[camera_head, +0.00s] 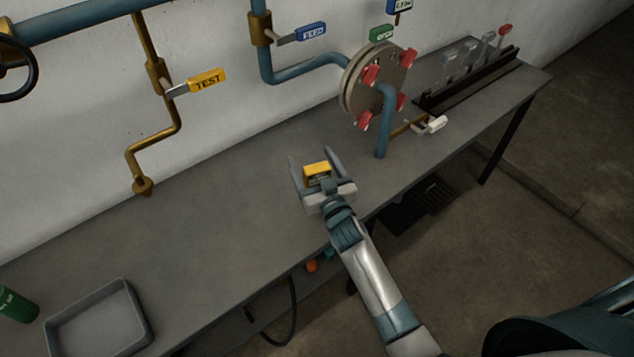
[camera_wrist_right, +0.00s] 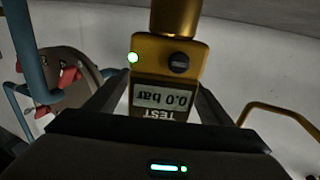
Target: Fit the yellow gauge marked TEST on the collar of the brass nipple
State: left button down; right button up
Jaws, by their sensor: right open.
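The yellow gauge (camera_head: 316,170) is between the fingers of my right gripper (camera_head: 312,160), which is open. In the right wrist view the gauge (camera_wrist_right: 165,97) appears upside down, with TEST, a 0.0 bar display, a green light and a dark knob. A brass-coloured cylinder (camera_wrist_right: 178,18) adjoins its upper end in that view; I cannot tell whether it belongs to the gauge. Finger contact is unclear. A brass pipe (camera_head: 172,115) with a yellow TEST tag ends in a brass fitting (camera_head: 143,187), apparently the nipple, well left of my gripper. My left gripper is out of view.
The grey bench (camera_head: 225,205) is clear between the fitting and my gripper. A flanged disc (camera_head: 352,80) with red clamps and a blue pipe (camera_head: 383,135) stand to the right. A grey tray (camera_head: 140,312) and a green container (camera_head: 15,304) are at the lower left.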

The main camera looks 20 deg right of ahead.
jog(key=c, duration=1.4)
jog(key=shift+o, duration=0.2)
jog(key=shift+r, duration=0.15)
jog(key=s+d+r+b, duration=0.2)
jog(key=d+r+b, duration=0.1)
jog(key=d+r, duration=0.7)
jog(key=shift+s+d+r+b, duration=0.2)
jog(key=shift+d+r+b, duration=0.15)
jog(key=shift+d, duration=0.35)
